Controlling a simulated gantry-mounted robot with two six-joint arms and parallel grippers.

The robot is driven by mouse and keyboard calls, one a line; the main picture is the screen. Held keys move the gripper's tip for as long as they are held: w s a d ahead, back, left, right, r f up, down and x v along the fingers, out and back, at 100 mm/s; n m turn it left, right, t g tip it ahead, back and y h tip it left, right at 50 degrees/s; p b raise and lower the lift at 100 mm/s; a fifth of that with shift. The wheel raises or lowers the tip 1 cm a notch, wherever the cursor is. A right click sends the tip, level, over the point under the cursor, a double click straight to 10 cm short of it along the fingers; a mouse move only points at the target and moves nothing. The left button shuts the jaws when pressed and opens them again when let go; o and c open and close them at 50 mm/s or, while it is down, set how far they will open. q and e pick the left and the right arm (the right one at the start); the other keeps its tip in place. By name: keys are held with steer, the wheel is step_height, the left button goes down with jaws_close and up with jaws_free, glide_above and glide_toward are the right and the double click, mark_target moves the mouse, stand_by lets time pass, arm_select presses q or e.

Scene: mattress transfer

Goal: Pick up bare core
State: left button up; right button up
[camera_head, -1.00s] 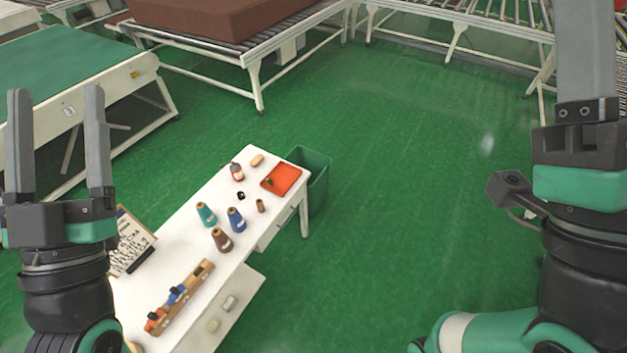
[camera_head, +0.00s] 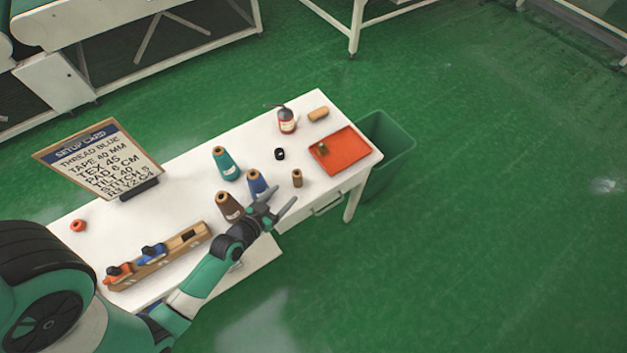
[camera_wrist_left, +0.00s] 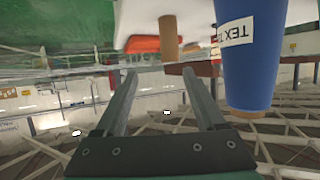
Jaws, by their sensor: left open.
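The bare core (camera_head: 297,178) is a small brown cylinder standing upright on the white table, right of the blue thread cone (camera_head: 257,184). In the left wrist view, which looks upside down, the core (camera_wrist_left: 168,38) shows just beyond and between the fingertips. My left gripper (camera_head: 285,197) is open and empty, at the table's front edge, short of the core. In the left wrist view its two fingers (camera_wrist_left: 159,74) are apart, with the blue cone (camera_wrist_left: 250,60) close by on the right. My right gripper is not in view.
A brown cone (camera_head: 229,206) and a teal cone (camera_head: 226,164) stand left of the core. A red tray (camera_head: 345,158) with a small item lies to its right. A black ring (camera_head: 280,154) and a red-brown bottle (camera_head: 286,120) are behind. A green bin (camera_head: 394,150) stands beyond the table.

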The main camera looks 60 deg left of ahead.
mark_target(294, 179)
arm_select(q)
steer(key=shift+s+a+f, duration=0.15)
steer(key=shift+s+f, duration=0.3)
steer(key=shift+f, duration=0.1)
steer(key=shift+w+a+r, duration=0.1)
steer(key=shift+a+r, duration=0.1)
steer(key=shift+a, duration=0.05)
steer(key=shift+w+a, duration=0.2)
steer(key=shift+w, duration=0.15)
steer(key=b+x, duration=0.1)
steer(key=x, duration=0.6)
steer(key=b+x, duration=0.1)
steer(key=x, duration=0.1)
steer(key=b+x, duration=0.1)
steer(key=shift+a+f, duration=0.2)
steer(key=shift+a, duration=0.35)
steer(key=shift+w, duration=0.25)
jaws_close()
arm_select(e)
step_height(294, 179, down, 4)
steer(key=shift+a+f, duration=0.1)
